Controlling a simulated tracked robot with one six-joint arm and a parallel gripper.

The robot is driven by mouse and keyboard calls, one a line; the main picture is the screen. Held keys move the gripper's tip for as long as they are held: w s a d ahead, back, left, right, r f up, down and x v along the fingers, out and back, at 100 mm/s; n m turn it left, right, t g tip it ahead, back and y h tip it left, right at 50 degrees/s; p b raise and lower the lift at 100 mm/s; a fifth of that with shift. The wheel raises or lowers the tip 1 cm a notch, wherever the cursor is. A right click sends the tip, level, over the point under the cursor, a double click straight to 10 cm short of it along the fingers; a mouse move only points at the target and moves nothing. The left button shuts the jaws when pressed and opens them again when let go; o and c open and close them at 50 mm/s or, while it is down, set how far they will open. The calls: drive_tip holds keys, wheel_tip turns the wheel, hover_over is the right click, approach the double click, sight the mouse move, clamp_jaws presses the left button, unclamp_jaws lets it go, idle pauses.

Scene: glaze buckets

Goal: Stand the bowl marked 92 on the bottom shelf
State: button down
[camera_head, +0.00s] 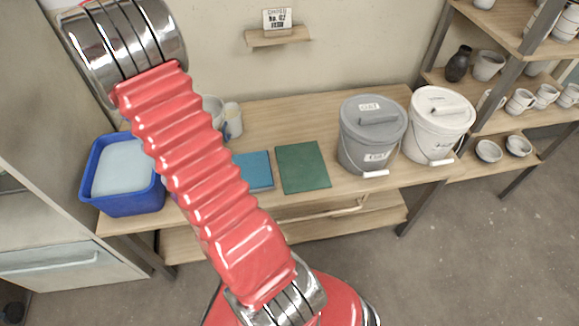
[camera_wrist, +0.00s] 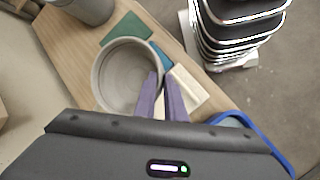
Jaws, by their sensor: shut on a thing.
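A round pale grey bowl (camera_wrist: 112,80) shows in the wrist view, seen from above into its empty inside. My gripper (camera_wrist: 161,80) has its two purple fingers at the bowl's near right wall and is shut on it. In the head view, part of a pale vessel (camera_head: 213,106), probably this bowl, shows behind my red arm, which hides my gripper there. No 92 mark can be read. At the right, a wooden rack has a bottom shelf (camera_head: 537,158) with two small bowls (camera_head: 488,151) (camera_head: 518,146) on it.
The table carries a blue tub (camera_head: 130,207), a blue mat (camera_head: 254,171), a green mat (camera_head: 302,167), a grey bucket (camera_head: 369,148) and a white bucket (camera_head: 432,143). Floor is clear at lower right.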

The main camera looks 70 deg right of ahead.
drive_tip(key=s+d, duration=0.4)
drive_tip(key=s, duration=0.5)
drive_tip(key=s+d, duration=0.4)
drive_tip(key=s, duration=0.4)
drive_tip(key=s+d, duration=0.5)
drive_tip(key=s, duration=0.4)
wheel_tip(320, 180, down, 15)
drive_tip(key=s+n+h, duration=0.1)
drive_tip(key=n, duration=0.1)
drive_tip(key=shift+s+n+h, duration=0.25)
drive_tip(key=shift+n+h, duration=0.15)
drive_tip(key=shift+d+f, duration=0.1)
drive_tip(key=shift+f, duration=2.85)
